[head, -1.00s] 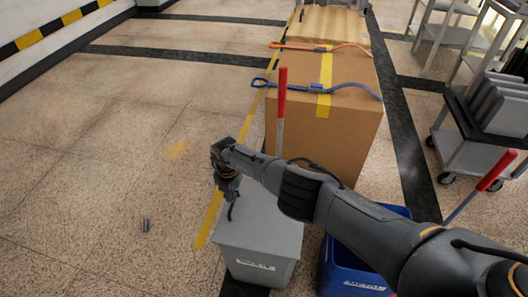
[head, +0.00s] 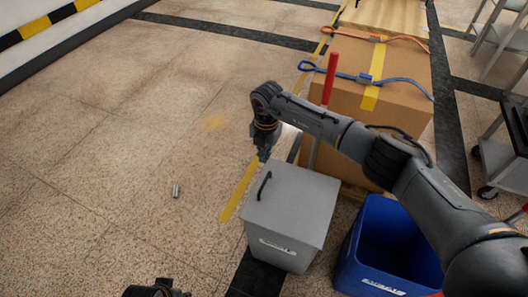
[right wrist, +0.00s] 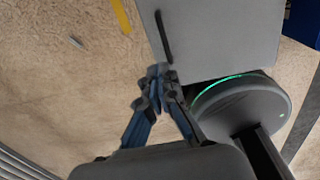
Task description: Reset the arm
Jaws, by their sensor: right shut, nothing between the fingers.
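My right gripper (head: 264,154) hangs fingers-down at the far-left corner of the grey bin's lid in the head view. In the right wrist view its fingers (right wrist: 158,72) are shut together with nothing between them, near the lid's edge and the black handle. The grey bin (head: 295,200) has a closed lid with a black handle (head: 264,186). A dark part of my left arm (head: 155,289) shows at the bottom edge of the head view; its fingers are not clear.
An open blue bin (head: 390,245) stands right of the grey bin. A large cardboard box (head: 400,110) with straps stands behind, with a red-handled tool (head: 331,75) before it. A small metal cylinder (head: 175,191) lies on the floor. A cart (head: 505,160) stands right.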

